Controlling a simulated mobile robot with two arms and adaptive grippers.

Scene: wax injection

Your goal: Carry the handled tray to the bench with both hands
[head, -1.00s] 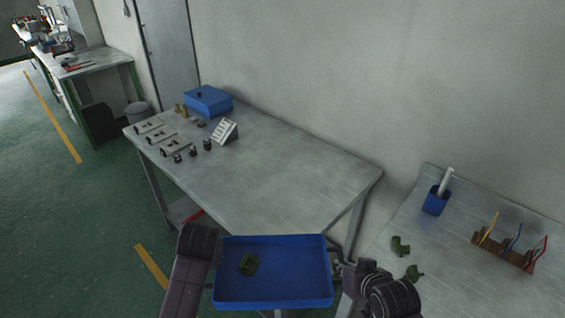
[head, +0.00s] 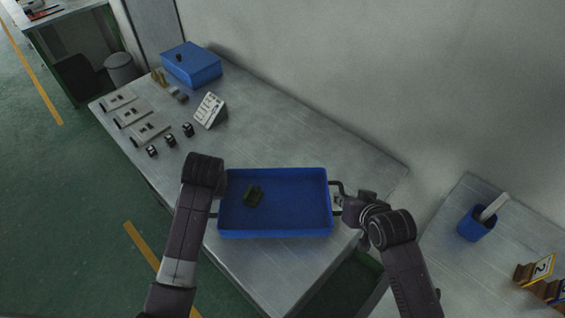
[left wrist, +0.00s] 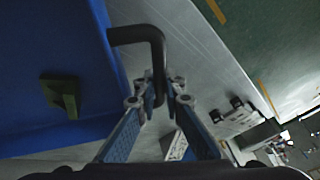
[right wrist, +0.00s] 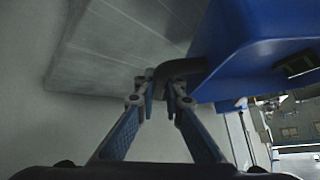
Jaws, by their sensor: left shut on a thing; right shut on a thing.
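The blue handled tray (head: 275,228) appears over the near part of the grey bench (head: 290,115) in the head view. A small dark green part (head: 254,195) lies inside it, left of its middle. My left gripper (left wrist: 157,92) is shut on the tray's dark left handle (left wrist: 138,35). My right gripper (right wrist: 160,92) is shut on the opposite handle (right wrist: 182,68), which also shows in the head view (head: 337,188). In the head view my left gripper is mostly hidden behind its arm. I cannot tell whether the tray touches the bench.
A second table (head: 490,245) at right holds a blue cup (head: 476,224). The bench's middle is clear.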

